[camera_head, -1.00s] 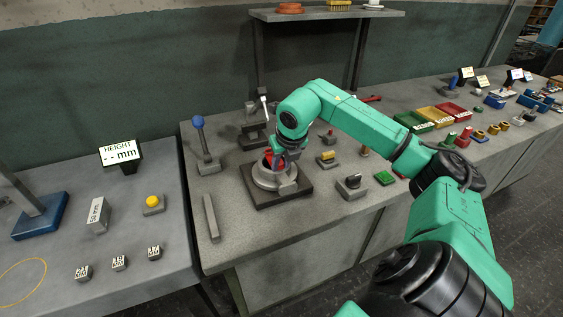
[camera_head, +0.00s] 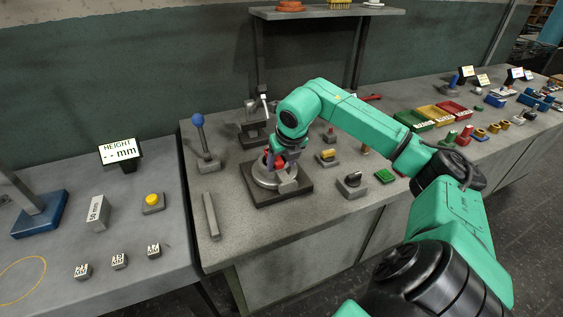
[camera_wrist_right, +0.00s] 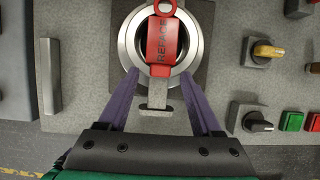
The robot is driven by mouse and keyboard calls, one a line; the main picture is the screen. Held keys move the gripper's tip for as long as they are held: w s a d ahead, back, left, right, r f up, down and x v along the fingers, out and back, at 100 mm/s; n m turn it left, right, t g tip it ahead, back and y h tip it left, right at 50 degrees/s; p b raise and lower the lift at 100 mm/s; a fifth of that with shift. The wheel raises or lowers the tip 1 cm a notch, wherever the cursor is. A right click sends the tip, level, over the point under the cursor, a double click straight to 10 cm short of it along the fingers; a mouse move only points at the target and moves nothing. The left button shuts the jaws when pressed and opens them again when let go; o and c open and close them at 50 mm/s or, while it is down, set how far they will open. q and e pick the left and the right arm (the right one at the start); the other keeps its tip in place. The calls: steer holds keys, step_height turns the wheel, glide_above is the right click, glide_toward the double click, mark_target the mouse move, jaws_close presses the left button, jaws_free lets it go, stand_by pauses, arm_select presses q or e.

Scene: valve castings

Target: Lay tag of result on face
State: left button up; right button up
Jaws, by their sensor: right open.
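A red tag (camera_wrist_right: 163,41) lettered "REFACE" lies across the grey ring-shaped casting (camera_wrist_right: 190,64) in the right wrist view. The casting (camera_head: 262,179) sits on a dark square plate (camera_head: 293,199) in the head view, where the tag (camera_head: 279,161) shows as a red patch. My right gripper (camera_wrist_right: 165,88) is open, its two purple fingers apart on either side of the tag and empty. In the head view my right gripper (camera_head: 272,160) is above the casting, partly hidden by the wrist. My left gripper is not in view.
A blue-knobbed lever (camera_head: 197,122) stands left of the casting, and a grey bar (camera_head: 211,215) lies in front of it. A black knob box (camera_head: 352,184) and a yellow-handled switch (camera_head: 327,158) stand to the right. Coloured trays (camera_head: 437,115) are farther right.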

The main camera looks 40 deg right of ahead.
steer(key=v, duration=0.6)
steer(key=shift+r+b, duration=0.1)
steer(key=shift+b, duration=0.3)
steer(key=p+v, duration=0.1)
steer(key=v, duration=0.7)
steer(key=shift+r+p, duration=0.2)
steer(key=shift+p, duration=0.1)
